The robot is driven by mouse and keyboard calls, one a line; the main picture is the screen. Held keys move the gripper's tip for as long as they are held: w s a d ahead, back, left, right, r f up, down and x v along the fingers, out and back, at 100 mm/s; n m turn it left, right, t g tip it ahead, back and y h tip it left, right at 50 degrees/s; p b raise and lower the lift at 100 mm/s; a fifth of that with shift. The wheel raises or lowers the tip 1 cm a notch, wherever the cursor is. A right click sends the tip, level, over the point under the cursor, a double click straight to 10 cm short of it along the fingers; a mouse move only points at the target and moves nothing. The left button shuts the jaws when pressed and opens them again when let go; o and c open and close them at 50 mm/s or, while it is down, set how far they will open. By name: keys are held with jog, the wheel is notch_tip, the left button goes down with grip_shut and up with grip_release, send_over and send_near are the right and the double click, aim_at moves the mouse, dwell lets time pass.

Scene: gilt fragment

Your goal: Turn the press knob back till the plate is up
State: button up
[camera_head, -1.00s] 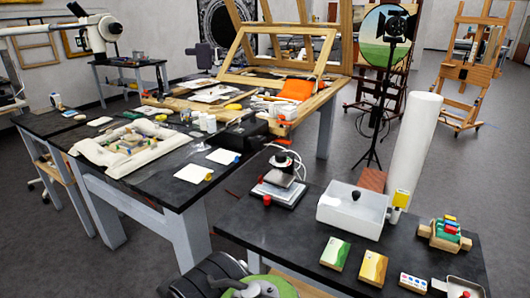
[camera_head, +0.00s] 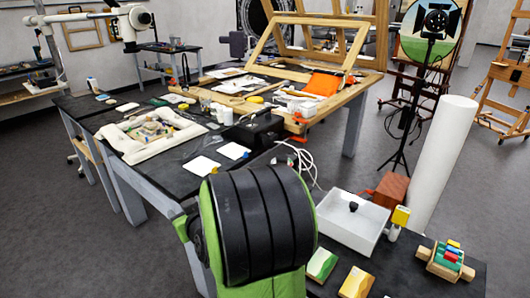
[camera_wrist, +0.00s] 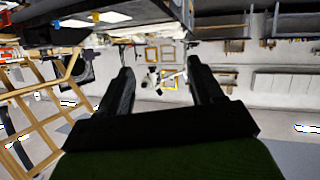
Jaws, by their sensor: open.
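The press with its knob and plate does not show in the head view now. My green and black arm fills the spot near the left part of the front table where it stood, so the height of the plate cannot be seen. My gripper (camera_wrist: 160,78) shows in the wrist view with its two black fingers wide apart and nothing between them. It points at the far wall of the room, and no press shows in front of it. In the head view the gripper's fingers are not visible.
The front table holds a white bin (camera_head: 351,223) with a dark knob, a yellow-topped item (camera_head: 400,217), a block with coloured pieces (camera_head: 446,258) and two painted cards. A white column (camera_head: 443,160) stands behind. The long worktable at left is cluttered.

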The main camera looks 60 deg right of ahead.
jog(key=s+d+m+g+h+p, duration=0.1)
jog(key=s+d+m+h, duration=0.5)
jog(key=d, duration=0.7)
jog(key=m+g+h+p, duration=0.1)
jog(key=m+g+h, duration=0.3)
jog(key=h, duration=0.1)
send_near(282, 156)
jog(key=p+x, duration=0.9)
jog(key=shift+w+d+f, duration=0.1)
jog(key=shift+d+f, duration=0.15)
jog(key=shift+d, duration=0.1)
jog(key=shift+w+d, duration=0.1)
jog(key=shift+d, duration=0.05)
jog(key=shift+c, duration=0.5)
jog(key=c, duration=0.8)
jog(key=shift+f+n+y+b, duration=0.1)
jog(key=shift+n+y+b, duration=0.2)
jog(key=shift+b, duration=0.05)
jog(key=shift+c, duration=0.2)
